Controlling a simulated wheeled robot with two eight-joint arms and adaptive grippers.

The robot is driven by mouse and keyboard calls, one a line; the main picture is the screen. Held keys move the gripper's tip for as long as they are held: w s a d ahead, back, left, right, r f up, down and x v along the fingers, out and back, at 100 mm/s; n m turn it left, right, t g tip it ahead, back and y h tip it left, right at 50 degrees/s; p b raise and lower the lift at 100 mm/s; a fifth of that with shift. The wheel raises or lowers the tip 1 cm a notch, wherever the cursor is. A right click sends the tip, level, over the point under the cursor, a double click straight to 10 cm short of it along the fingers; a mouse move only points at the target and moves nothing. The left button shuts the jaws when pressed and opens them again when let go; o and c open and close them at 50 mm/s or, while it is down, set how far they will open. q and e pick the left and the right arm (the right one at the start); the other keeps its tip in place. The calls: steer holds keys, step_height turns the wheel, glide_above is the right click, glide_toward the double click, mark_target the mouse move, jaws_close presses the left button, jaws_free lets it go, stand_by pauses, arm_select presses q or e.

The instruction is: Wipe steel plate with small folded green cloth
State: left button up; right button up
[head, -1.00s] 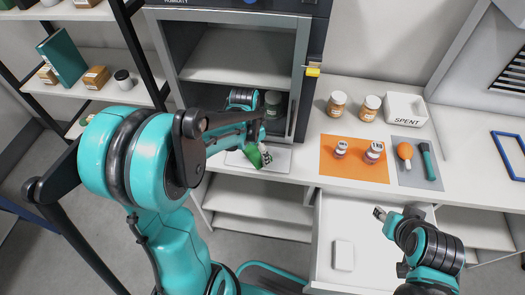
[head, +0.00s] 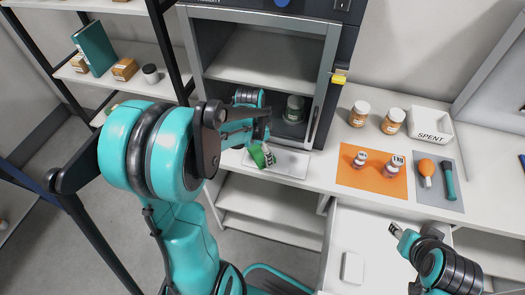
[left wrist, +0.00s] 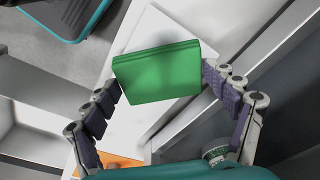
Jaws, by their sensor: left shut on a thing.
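The green folded cloth (head: 257,156) is held between the fingers of my left gripper (head: 265,153). The left wrist view shows the cloth (left wrist: 158,72) clamped at both ends by the fingers of my left gripper (left wrist: 162,85). The pale steel plate (head: 290,165) lies flat on the counter in front of the open cabinet. The cloth is over the plate's left part; I cannot tell whether it touches. My right gripper (head: 394,229) is over the open drawer, small in view, and its opening is unclear.
The open cabinet (head: 265,60) with a jar (head: 294,108) inside stands behind the plate. An orange mat (head: 345,178) with two small jars lies to the right. The white SPENT box (head: 430,125) is further right. The open drawer (head: 380,265) juts out in front.

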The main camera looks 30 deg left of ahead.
mark_target(260, 153)
arm_select(q)
steer(key=shift+a+r+p, duration=0.1)
steer(key=shift+r+p, duration=0.25)
steer(key=shift+r, duration=0.05)
step_height(260, 153, up, 5)
steer(key=p, duration=0.4)
steer(key=shift+r, duration=0.1)
step_height(260, 153, up, 3)
steer(key=shift+f+p, duration=0.1)
steer(key=shift+p, duration=1.1)
